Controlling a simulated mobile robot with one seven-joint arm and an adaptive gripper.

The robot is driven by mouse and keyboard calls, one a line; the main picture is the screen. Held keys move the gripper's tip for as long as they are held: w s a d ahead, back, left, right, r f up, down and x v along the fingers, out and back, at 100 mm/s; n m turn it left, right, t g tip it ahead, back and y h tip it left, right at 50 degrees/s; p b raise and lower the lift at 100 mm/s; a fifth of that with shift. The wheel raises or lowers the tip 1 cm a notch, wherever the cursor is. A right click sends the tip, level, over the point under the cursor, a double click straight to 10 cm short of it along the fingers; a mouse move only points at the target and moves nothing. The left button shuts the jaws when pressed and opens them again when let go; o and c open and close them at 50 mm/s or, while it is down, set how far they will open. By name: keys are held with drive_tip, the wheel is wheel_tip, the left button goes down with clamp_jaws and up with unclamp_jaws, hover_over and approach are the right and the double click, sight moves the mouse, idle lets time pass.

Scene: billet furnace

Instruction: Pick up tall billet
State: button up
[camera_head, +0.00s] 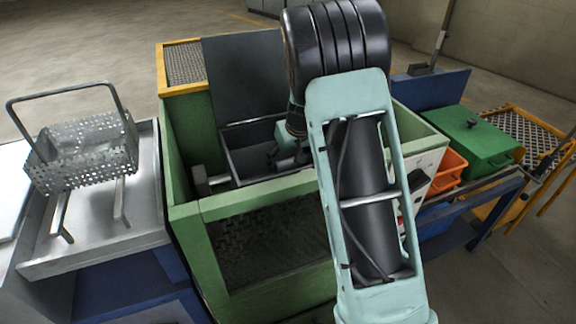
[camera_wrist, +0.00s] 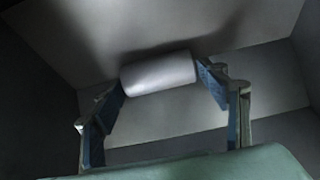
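The tall billet (camera_wrist: 158,72) is a plain light-grey cylinder lying on its side in the wrist view. It is inside a dark grey bin (camera_head: 247,132). My gripper (camera_wrist: 160,78) has its two fingers spread wide, with one tip near each end of the billet. I cannot tell whether the fingertips touch it. In the camera_head view my gripper (camera_head: 285,158) reaches down into the bin, and the billet is hidden there by my arm and the bin wall.
The bin sits in a green box frame (camera_head: 265,195) with a dark raised lid (camera_head: 245,75) behind. A perforated metal basket (camera_head: 85,155) stands on a steel table (camera_head: 105,230) at left. At right are an orange bin (camera_head: 450,168) and a green box (camera_head: 472,140).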

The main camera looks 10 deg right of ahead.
drive_tip(key=c, duration=1.5)
drive_tip(key=shift+r, duration=0.15)
drive_tip(key=shift+c, duration=0.6)
